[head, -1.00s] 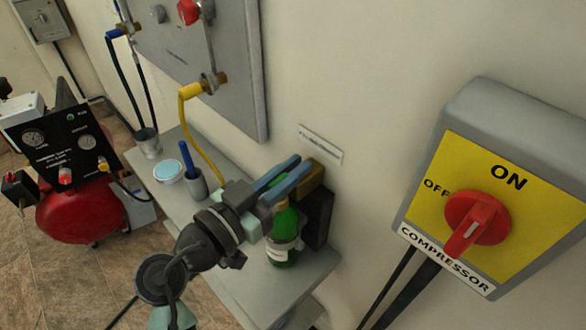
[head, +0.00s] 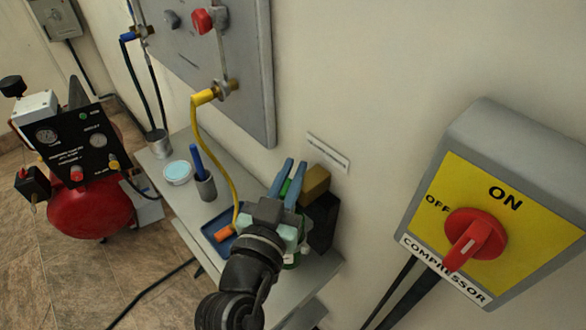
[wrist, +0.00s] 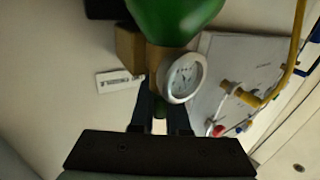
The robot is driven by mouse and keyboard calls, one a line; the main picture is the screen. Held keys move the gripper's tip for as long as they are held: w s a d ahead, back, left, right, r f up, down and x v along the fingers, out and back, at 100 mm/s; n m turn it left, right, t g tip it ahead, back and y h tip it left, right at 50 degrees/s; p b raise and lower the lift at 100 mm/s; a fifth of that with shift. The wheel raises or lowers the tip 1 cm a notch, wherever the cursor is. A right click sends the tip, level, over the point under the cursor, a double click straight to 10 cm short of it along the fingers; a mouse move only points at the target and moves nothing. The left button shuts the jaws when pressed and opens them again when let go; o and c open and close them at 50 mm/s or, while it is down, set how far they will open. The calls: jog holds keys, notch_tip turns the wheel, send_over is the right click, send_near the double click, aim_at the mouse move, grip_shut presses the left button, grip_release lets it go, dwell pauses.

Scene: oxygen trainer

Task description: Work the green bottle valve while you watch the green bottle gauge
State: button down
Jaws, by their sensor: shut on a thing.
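The green bottle (wrist: 172,14) fills the top of the wrist view, upside down there. In the head view it is almost wholly hidden behind my gripper (head: 291,172). The green bottle gauge (wrist: 183,78) has a white round face turned to the wrist camera; its reading is too small and blurred to tell.
A tan block (head: 314,181) stands close behind the fingers. A yellow hose (head: 216,160) hangs from the wall panel (head: 245,40). A pen cup (head: 206,187) and blue tray (head: 213,229) are left on the grey bench (head: 180,207). The compressor switch box (head: 530,205) is at right.

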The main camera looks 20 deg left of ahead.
jog(key=c, duration=0.9)
grip_release()
jog(key=s+d+b, duration=0.1)
jog(key=s+b, duration=0.2)
jog(key=s, duration=1)
